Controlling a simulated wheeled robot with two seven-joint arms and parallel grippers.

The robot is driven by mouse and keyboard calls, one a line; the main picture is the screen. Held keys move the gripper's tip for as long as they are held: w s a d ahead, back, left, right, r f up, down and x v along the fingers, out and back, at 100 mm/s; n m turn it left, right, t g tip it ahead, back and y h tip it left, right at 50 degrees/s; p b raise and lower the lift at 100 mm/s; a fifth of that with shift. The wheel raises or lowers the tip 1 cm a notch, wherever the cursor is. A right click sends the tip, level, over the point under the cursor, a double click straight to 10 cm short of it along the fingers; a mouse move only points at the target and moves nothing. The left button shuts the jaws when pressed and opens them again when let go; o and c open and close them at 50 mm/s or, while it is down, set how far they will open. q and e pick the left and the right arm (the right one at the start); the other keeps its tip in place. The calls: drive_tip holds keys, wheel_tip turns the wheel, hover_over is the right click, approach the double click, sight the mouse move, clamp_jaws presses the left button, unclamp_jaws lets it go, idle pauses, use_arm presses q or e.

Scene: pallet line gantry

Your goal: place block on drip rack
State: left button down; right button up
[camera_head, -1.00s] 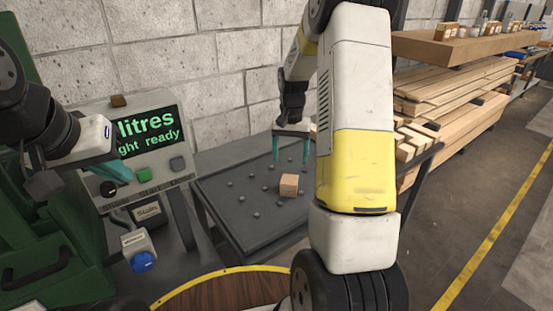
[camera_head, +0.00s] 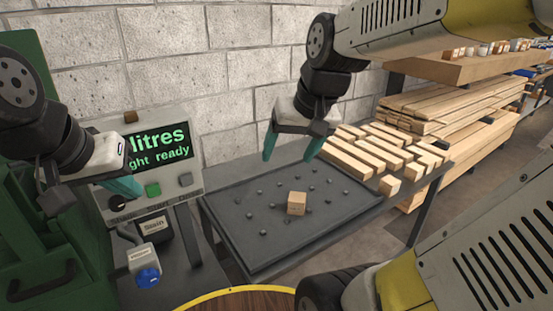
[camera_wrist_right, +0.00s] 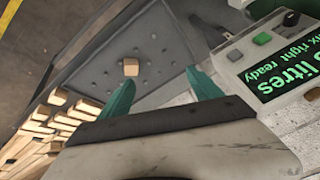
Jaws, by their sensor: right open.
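A small wooden block (camera_head: 297,203) sits on the dark drip rack (camera_head: 245,225), a grey tray with raised round studs; the block stands near the rack's middle, toward its right front. In the right wrist view the block (camera_wrist_right: 131,67) is on the rack (camera_wrist_right: 95,75), apart from the fingers. My right gripper (camera_head: 293,158) is open and empty, its teal fingers above the rack's back edge, clear of the block. My left gripper (camera_head: 135,187) is in front of the control panel by its buttons; its finger gap is hard to make out.
Several wooden blocks (camera_head: 375,150) lie in rows on the table right of the rack. Stacked planks (camera_head: 455,105) are behind right. A block wall backs the rack.

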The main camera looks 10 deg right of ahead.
drive_tip(key=shift+n+t+y, duration=0.3)
drive_tip(key=shift+n+t, duration=0.3)
drive_tip(key=s, duration=0.2)
drive_tip(key=s+a, duration=0.1)
drive_tip(key=s, duration=0.2)
drive_tip(key=shift+s+a+r, duration=0.1)
drive_tip(key=shift+s+a, duration=0.25)
